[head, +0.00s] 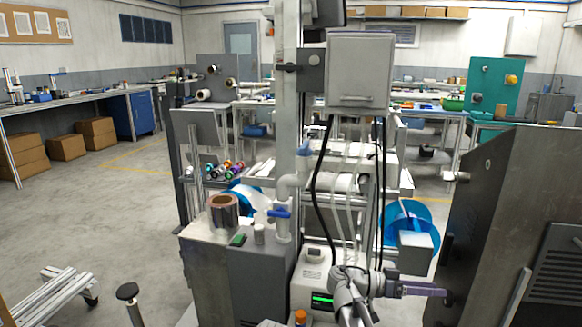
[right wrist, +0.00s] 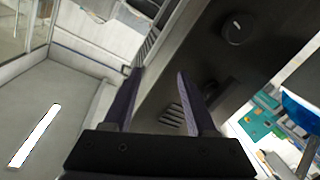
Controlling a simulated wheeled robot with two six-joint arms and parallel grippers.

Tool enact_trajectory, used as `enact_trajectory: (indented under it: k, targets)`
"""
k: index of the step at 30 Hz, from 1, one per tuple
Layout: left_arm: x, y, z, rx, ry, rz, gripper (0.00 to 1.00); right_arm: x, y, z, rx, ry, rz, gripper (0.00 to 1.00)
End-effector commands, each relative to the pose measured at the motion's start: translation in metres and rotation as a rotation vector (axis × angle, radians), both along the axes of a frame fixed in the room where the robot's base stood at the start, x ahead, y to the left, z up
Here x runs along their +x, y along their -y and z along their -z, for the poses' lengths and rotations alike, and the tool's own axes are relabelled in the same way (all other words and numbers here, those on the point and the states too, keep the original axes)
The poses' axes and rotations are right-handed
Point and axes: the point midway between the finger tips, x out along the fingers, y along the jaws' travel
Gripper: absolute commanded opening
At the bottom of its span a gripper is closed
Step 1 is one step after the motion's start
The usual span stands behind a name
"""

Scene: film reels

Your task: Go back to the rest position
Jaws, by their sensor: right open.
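My right gripper (head: 424,290) is at the lower right of the head view, with its purple fingers pointing right toward a dark grey cabinet (head: 505,215). In the right wrist view its two fingers (right wrist: 160,88) stand apart, with nothing between them. The dark cabinet panel (right wrist: 215,65) with a round knob lies beyond the fingers; I cannot tell the exact gap. My left gripper is not in view. A brown film roll (head: 222,212) stands on a grey cabinet at the centre left. A blue film reel (head: 425,218) sits at the right of the central machine.
The central machine has a grey box (head: 359,69), pipes and hanging cables. A small white device (head: 313,284) with a green display is close to my right arm. Metal bars (head: 58,292) lie at the lower left. The floor (head: 95,215) at the left is largely clear.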

Motion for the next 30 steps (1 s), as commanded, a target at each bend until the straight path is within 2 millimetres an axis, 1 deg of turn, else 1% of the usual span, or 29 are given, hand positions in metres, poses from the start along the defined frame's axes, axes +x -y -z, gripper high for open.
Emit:
enact_trajectory:
  k: [1,2,5,6,8,9,11,12,14,15,19,25,26,27,30]
  targets:
    - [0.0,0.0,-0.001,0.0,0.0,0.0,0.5,-0.007,-0.007,0.013,0.067,-0.054,-0.025,0.57]
    - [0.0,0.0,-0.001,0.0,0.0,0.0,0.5,-0.01,-0.013,0.022,0.115,-0.094,-0.044,0.57]
    - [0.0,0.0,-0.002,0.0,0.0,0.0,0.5,-0.023,-0.037,0.059,0.302,-0.256,-0.131,0.57]
    - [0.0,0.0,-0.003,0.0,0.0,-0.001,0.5,-0.03,-0.051,0.076,0.389,-0.333,-0.182,0.57]
    - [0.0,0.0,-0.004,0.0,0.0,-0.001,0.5,-0.042,-0.076,0.102,0.522,-0.453,-0.274,0.57]
    - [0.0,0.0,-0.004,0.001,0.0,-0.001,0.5,-0.05,-0.094,0.118,0.607,-0.533,-0.341,0.57]
    - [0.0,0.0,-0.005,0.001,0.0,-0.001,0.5,-0.062,-0.121,0.138,0.721,-0.639,-0.446,0.57]
    - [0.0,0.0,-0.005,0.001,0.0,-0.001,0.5,-0.07,-0.138,0.15,0.788,-0.701,-0.515,0.57]
    - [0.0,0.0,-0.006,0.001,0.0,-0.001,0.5,-0.082,-0.162,0.163,0.874,-0.785,-0.613,0.57]
    - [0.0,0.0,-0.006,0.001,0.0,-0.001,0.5,-0.09,-0.178,0.17,0.924,-0.833,-0.677,0.57]
    - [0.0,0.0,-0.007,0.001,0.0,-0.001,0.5,-0.114,-0.222,0.186,1.056,-0.957,-0.871,0.57]
    - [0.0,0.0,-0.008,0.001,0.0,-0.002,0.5,-0.151,-0.281,0.195,1.21,-1.093,-1.156,0.57]
    - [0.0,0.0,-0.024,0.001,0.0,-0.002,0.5,-0.146,-0.279,0.18,1.205,-1.089,-1.144,0.57]
    - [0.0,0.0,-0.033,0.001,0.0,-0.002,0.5,-0.145,-0.279,0.171,1.202,-1.087,-1.139,0.57]
    - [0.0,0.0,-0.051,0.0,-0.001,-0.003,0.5,-0.144,-0.278,0.152,1.203,-1.085,-1.136,0.57]
